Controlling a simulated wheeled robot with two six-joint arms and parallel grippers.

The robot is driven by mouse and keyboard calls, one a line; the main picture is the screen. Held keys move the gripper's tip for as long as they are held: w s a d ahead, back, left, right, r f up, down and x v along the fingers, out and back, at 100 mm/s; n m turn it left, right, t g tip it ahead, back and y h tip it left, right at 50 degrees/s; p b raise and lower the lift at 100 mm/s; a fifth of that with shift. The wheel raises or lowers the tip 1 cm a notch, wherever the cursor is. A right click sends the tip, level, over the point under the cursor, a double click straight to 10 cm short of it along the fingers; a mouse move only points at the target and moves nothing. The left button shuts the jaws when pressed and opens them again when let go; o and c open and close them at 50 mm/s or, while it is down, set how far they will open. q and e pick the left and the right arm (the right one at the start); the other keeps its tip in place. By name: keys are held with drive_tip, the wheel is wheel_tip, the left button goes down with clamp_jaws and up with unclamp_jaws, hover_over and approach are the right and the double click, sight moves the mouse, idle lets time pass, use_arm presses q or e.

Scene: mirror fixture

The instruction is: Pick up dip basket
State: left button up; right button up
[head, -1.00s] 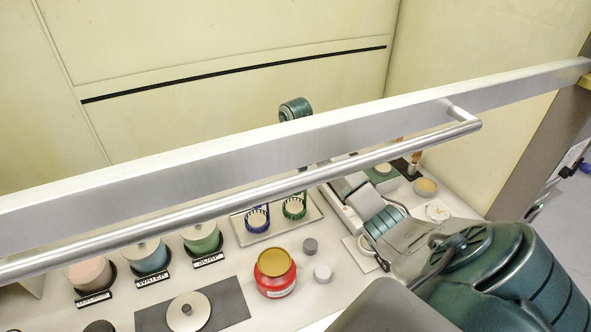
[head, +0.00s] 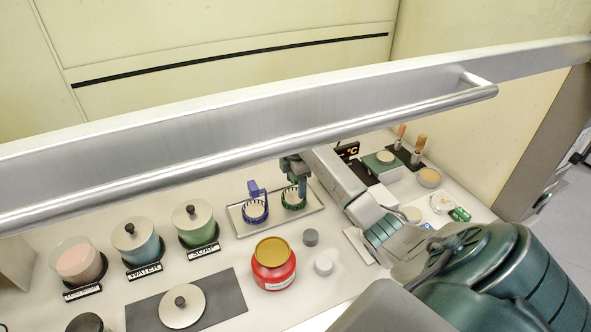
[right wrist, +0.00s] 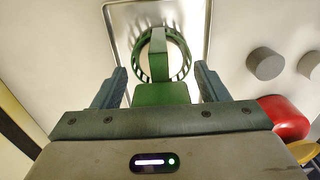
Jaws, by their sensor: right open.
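Two dip baskets stand on a metal tray (head: 272,222). The blue basket (head: 256,211) is on the left with its handle upright. The green basket (head: 293,199) is on the right, partly hidden by my right gripper (head: 294,165) in the head view. In the right wrist view the green basket (right wrist: 156,66) and its handle lie between the two fingers of my right gripper (right wrist: 159,85). The fingers are apart, with gaps on both sides of the handle. My left gripper does not show.
A metal bar (head: 240,115) crosses the head view in front of my right arm. A red jar (head: 274,265) and two small grey cylinders stand in front of the tray. Lidded jars, including one with a WATER label (head: 138,243), stand at left.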

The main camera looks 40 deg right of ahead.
drive_tip(key=c, duration=1.1)
drive_tip(key=shift+o, duration=0.2)
drive_tip(key=shift+r, duration=0.15)
